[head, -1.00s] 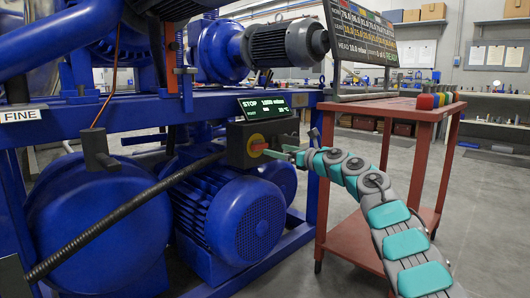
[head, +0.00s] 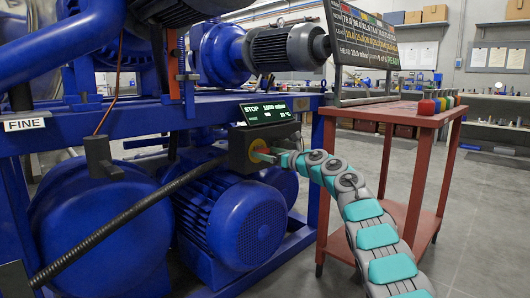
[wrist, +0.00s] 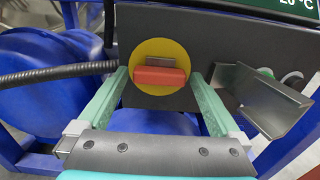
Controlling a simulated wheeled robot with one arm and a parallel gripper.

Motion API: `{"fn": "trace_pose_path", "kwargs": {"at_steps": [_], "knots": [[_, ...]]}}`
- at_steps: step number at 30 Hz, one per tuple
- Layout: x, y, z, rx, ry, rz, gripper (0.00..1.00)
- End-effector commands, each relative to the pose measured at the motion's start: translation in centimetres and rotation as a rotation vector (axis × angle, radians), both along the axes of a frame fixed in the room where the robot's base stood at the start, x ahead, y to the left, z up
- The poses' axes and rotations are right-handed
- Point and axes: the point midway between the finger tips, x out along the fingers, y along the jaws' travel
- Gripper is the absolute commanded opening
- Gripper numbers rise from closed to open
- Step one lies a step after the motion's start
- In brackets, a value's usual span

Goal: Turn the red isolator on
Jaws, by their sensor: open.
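The red isolator (wrist: 160,77) is a red bar handle lying level on a yellow round plate, on the front of a dark control box (wrist: 215,48). In the head view the yellow plate (head: 257,146) shows only in part behind my gripper. My gripper (wrist: 158,88) is open in the wrist view, with one green finger on each side of the red handle and visible gaps between. It faces the box front. In the head view my gripper (head: 262,153) reaches the box from the right. Whether a fingertip touches the plate cannot be told.
A bent metal guard (wrist: 262,98) sticks out from the box to the right of the isolator, partly in front of a green button (wrist: 292,78). A lit display (head: 266,111) tops the box. Blue motors (head: 235,215) stand below, and a red table (head: 400,108) stands to the right.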

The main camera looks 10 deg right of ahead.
Motion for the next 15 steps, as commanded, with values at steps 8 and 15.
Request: {"fn": "trace_pose_path", "kwargs": {"at_steps": [8,15], "knots": [[0.78,0.61,-0.11,0.001,0.002,0.000,1.00],[0.84,0.62,-0.15,0.000,0.001,0.000,1.00]]}}
